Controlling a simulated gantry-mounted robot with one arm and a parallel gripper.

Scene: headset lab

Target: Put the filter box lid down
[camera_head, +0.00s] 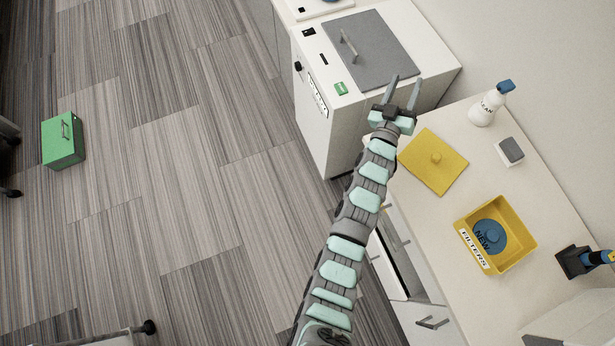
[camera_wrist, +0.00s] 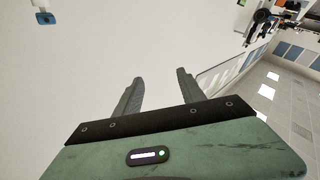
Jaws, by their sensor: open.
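The filter box lid is a flat yellow square with a small round knob (camera_head: 432,162); it lies flat on the white counter in the head view. The yellow filter box (camera_head: 497,234) stands open on the same counter, with a "FILTERS" label and a blue disc marked "NEW" (camera_head: 490,237) inside. My gripper (camera_head: 405,88) is open and empty, beyond the lid and near the front corner of the white machine. In the wrist view the two fingers (camera_wrist: 160,92) are spread with nothing between them, facing a pale wall.
A white machine with a grey handled lid (camera_head: 370,50) stands beyond the counter. A spray bottle (camera_head: 488,106), a small grey-topped block (camera_head: 510,151) and a dark stand (camera_head: 577,262) are on the counter. A green box (camera_head: 63,140) is on the floor.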

